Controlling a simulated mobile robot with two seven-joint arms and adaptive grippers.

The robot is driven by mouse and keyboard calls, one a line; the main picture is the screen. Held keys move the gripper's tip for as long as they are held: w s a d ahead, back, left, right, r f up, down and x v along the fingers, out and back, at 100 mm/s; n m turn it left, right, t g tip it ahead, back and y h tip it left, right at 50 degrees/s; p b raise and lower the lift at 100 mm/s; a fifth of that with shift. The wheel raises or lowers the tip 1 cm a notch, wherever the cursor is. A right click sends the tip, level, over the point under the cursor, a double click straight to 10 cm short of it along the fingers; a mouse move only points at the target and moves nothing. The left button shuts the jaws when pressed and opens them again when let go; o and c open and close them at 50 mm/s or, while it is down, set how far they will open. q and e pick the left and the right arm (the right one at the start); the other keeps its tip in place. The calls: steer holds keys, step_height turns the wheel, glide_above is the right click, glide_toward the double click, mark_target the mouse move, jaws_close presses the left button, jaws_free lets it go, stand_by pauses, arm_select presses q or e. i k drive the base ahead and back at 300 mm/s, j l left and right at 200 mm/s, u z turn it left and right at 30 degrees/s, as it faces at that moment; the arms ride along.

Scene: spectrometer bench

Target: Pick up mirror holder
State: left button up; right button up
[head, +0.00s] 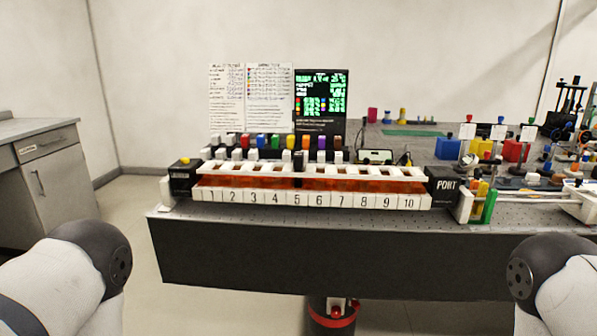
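I cannot tell for sure which object is the mirror holder. Small optical mounts with white label cards, one of them here (467,131), stand on the right side of the dark bench (330,250). Neither of my grippers is in view; only rounded grey-white arm links show at the lower left and lower right, both apart from the bench.
A long white rack (310,201) numbered 1 to 10 fills the bench's front middle, with a black PORT box (442,186) at its right end. Colour-capped pieces stand behind it. A screen (320,95) stands at the back. A grey cabinet (45,170) is far left; floor between is free.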

mark_target(298, 155)
steer(key=i+j, duration=0.1)
steer(key=j, duration=0.2)
steer(key=i+j, duration=0.1)
steer(key=j, duration=0.5)
steer(key=i+l+u, duration=0.3)
steer(key=i+l, duration=0.15)
steer(key=l, duration=0.2)
steer(key=i+l+u, duration=0.15)
steer(key=l, duration=0.2)
